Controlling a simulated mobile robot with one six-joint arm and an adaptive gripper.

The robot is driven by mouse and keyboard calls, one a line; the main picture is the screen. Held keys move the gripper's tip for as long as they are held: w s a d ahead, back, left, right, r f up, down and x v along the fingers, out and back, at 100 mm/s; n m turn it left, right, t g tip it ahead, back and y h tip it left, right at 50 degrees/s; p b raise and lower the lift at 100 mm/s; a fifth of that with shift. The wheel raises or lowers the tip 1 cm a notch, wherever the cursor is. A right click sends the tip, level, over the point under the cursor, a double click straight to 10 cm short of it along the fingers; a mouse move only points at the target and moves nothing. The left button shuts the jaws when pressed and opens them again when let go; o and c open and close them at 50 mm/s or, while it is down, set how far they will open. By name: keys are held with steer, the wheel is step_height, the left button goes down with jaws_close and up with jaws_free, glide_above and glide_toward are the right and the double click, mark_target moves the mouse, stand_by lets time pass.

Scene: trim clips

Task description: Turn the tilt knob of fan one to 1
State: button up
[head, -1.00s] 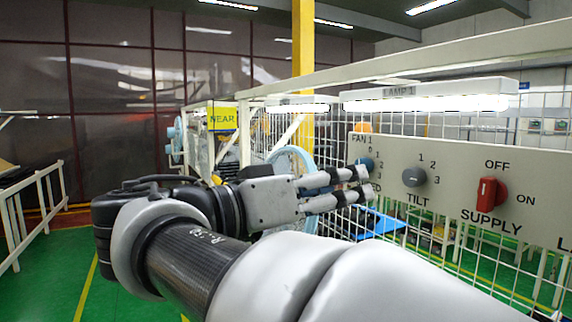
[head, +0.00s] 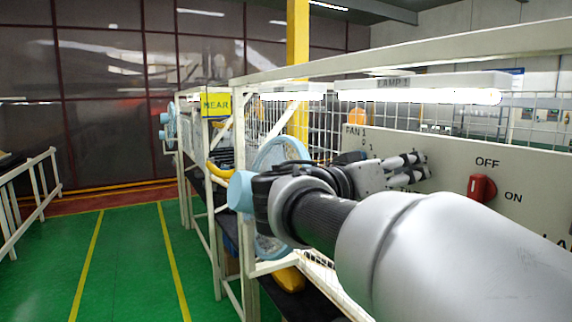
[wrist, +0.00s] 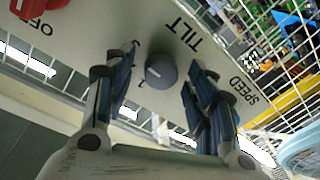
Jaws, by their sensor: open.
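The grey tilt knob (wrist: 160,71) of fan one sits on the pale panel (wrist: 115,22) in the wrist view, between my open fingers and apart from both. The label TILT is beside it, and its white pointer mark lies on the side facing the numeral near my palm. In the head view my gripper (head: 418,166) is in front of the panel (head: 450,160) at the tilt knob's place and hides the knob. My gripper (wrist: 158,82) is open and empty in the wrist view. The speed knob is hidden in the head view.
The red supply switch (head: 482,188) is right of my gripper, and shows in the wrist view (wrist: 38,8) at the top left. A white lamp (head: 415,96) runs above the panel. A blue fan (head: 281,152) stands behind my arm.

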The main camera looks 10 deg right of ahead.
steer(key=shift+d, duration=0.1)
steer(key=shift+c, duration=0.3)
steer(key=c, duration=1)
steer(key=shift+n, duration=0.4)
steer(key=n, duration=0.3)
steer(key=shift+w+n, duration=0.1)
steer(key=shift+n, duration=0.3)
steer(key=n, duration=0.4)
steer(key=shift+r+g+y+p, duration=0.1)
steer(key=shift+g+y+p, duration=0.2)
steer(key=shift+p, duration=0.1)
steer(key=n+p, duration=0.2)
steer(key=n, duration=0.2)
steer(key=shift+w+g+p, duration=0.1)
steer(key=shift+g+p, duration=0.2)
steer(key=shift+n+g+p, duration=0.3)
steer(key=shift+n+p, duration=1.1)
steer(key=shift+n, duration=0.7)
